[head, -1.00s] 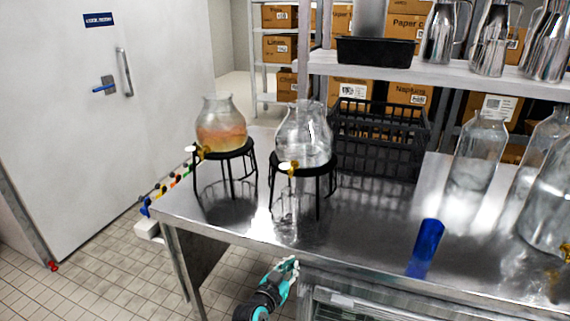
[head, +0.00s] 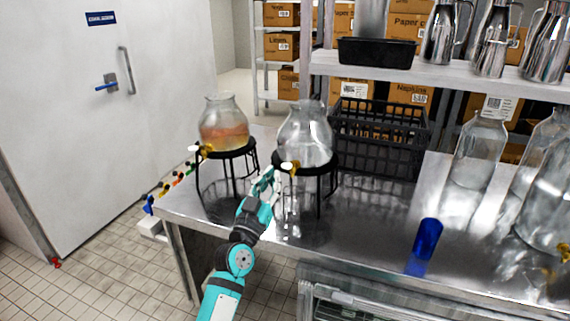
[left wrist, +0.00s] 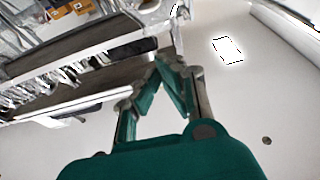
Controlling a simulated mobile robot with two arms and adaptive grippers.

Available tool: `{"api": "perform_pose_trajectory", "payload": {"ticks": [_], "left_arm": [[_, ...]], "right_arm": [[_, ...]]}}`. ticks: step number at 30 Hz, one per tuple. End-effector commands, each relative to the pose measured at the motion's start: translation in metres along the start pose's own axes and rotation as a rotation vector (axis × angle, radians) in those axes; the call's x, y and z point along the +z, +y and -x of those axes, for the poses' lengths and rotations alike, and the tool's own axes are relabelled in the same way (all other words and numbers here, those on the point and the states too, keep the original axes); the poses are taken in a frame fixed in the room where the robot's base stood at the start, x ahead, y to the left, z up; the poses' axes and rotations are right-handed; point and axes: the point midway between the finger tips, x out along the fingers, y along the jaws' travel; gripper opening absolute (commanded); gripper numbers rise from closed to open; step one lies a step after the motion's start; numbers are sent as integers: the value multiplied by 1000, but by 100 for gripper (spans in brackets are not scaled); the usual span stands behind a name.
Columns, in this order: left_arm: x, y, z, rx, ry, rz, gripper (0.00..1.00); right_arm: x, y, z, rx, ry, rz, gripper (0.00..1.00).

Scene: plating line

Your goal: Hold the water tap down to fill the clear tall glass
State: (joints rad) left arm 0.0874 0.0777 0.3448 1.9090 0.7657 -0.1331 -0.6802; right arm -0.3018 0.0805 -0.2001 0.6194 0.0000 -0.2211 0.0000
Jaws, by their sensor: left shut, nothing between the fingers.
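The clear glass water dispenser (head: 305,137) stands on a black wire stand, with a gold tap and pale lever (head: 289,166) at its front left. My left gripper (head: 268,178) is shut and empty, just left of and slightly below this tap. I cannot tell whether it touches the tap. Its fingers also meet in the left wrist view (left wrist: 165,62). A clear tall glass cannot be made out with certainty under the tap; there are only glassy streaks and reflections between the stand legs. My right gripper is not in view.
A second dispenser (head: 224,125) with orange-tinted contents stands to the left. A blue tumbler (head: 428,240) stands on the steel counter (head: 365,222). A black crate (head: 378,138) is behind, and large clear bottles (head: 480,150) stand at right. The front middle counter is clear.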

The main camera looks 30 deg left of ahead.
Motion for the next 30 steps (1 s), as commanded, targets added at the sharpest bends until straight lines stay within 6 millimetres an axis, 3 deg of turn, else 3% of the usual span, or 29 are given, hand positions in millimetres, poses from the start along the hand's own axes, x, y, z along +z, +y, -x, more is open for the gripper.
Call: {"api": "perform_pose_trajectory", "payload": {"ticks": [5, 18, 21, 30], "left_arm": [[-2, 0, -15, 1, 1, 0, 0], [-2, 0, -105, 1, 0, -2, 0], [22, 0, -93, 3, -6, -6, 0], [39, 0, -86, 1, -1, -2, 0]], "right_arm": [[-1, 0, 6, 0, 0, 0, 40], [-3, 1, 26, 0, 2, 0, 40], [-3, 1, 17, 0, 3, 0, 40], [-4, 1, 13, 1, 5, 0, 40]]}}
